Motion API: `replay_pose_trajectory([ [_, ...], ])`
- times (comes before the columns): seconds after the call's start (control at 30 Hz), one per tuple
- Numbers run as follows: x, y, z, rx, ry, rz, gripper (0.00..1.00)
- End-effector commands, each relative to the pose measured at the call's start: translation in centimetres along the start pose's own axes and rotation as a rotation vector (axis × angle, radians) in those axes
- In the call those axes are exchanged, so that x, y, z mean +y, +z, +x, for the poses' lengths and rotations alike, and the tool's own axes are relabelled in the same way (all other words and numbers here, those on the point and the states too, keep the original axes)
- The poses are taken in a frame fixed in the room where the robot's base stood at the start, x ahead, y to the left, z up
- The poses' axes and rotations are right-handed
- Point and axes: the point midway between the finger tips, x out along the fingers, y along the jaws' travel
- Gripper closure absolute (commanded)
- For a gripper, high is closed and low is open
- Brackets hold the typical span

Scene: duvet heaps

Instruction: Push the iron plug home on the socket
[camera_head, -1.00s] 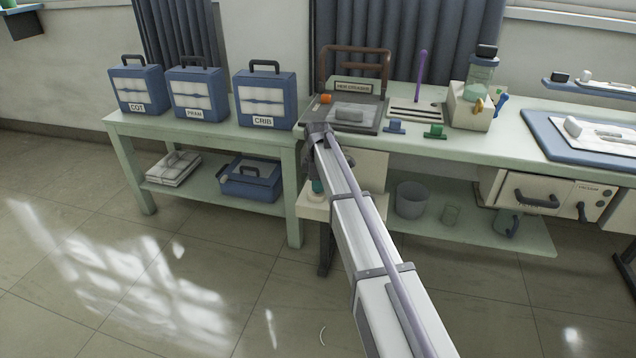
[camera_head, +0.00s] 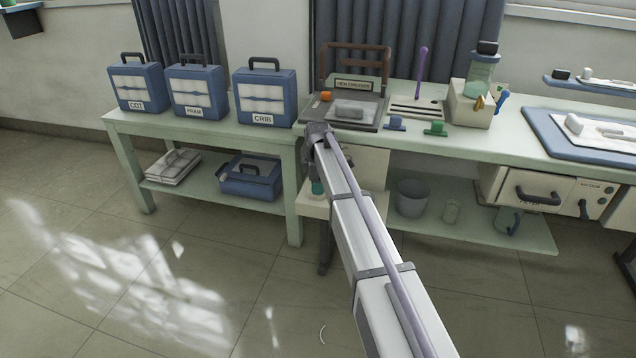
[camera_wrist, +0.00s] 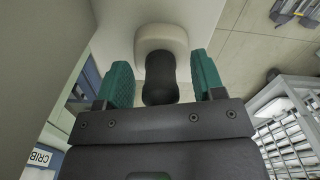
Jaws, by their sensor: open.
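The black iron plug (camera_wrist: 160,72) shows in the wrist view, between my two green finger pads. Its far end meets the pale rounded socket (camera_wrist: 162,38) on a white surface. I cannot tell whether it is fully seated. My gripper (camera_wrist: 160,80) is open, with one pad on each side of the plug. A gap shows at the right pad and a narrower one at the left. In the head view a teal bit of my gripper (camera_head: 317,187) shows beside my arm below the bench; the plug and socket are hidden there.
A green table (camera_head: 122,125) carries blue cases labelled COT (camera_head: 136,84), PRAM (camera_head: 195,92) and CRIB (camera_head: 264,92). The hem creaser (camera_head: 350,112) stands on the bench above my gripper. A bucket (camera_head: 411,195) is on the lower shelf. The floor at left is clear.

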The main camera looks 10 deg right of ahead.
Motion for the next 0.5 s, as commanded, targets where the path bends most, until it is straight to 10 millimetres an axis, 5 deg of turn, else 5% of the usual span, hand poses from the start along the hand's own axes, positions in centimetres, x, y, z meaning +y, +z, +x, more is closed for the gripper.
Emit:
replay_pose_trajectory([
  [0.17, 0.0, 0.0, -2.4, 0.000, 0.000, 0.000, 0.38],
  [0.5, 0.0, 0.0, -10.4, 0.000, 0.000, 0.000, 0.38],
])
